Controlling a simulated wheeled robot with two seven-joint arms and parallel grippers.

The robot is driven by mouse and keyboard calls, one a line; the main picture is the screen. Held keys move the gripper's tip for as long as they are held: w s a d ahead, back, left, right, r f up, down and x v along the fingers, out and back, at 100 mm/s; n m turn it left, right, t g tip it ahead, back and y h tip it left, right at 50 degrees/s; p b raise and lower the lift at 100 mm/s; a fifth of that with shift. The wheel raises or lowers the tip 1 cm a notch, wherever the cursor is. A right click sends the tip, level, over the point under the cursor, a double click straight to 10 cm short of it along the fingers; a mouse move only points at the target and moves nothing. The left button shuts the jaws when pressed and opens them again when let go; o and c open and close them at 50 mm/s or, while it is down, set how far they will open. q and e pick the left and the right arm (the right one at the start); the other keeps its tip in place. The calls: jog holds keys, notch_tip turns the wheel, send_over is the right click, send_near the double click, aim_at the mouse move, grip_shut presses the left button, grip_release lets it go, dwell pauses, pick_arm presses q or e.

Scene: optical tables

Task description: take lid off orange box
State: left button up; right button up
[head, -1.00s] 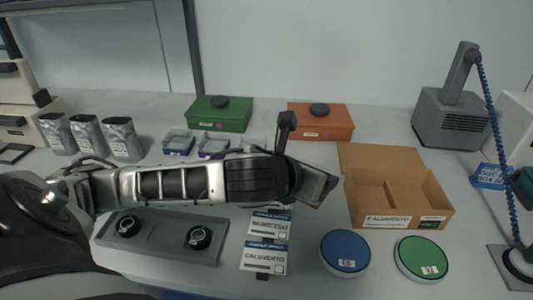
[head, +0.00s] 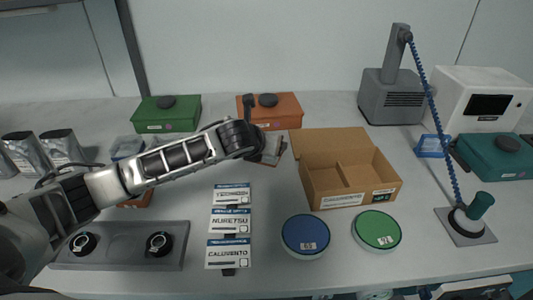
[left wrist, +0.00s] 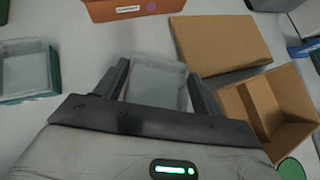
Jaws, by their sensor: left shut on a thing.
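A large orange box (head: 284,118) with a black knob (head: 268,100) on its top stands at the back of the table. Its lower front edge also shows at the top of the left wrist view (left wrist: 130,10). A small orange-brown piece (head: 137,201) lies partly hidden under my left arm. My left gripper (head: 268,149) is in front of the large orange box, apart from it. My right gripper is not in view.
An open cardboard box (head: 345,188) stands right of the gripper. A green box (head: 165,120), a clear-topped box (head: 126,147) and silver pouches are at left. Blue (head: 305,234) and green (head: 377,230) round tins, label cards (head: 230,220) and a grey two-knob plate (head: 172,262) are in front.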

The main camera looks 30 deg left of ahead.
pick_arm(q)
jog(key=shift+w+f, duration=0.35)
jog(key=shift+f, duration=0.1)
jog(key=shift+w+a+f, duration=0.1)
jog(key=shift+f, duration=1.45)
jog(key=shift+f, duration=0.15)
jog(key=o, duration=1.7)
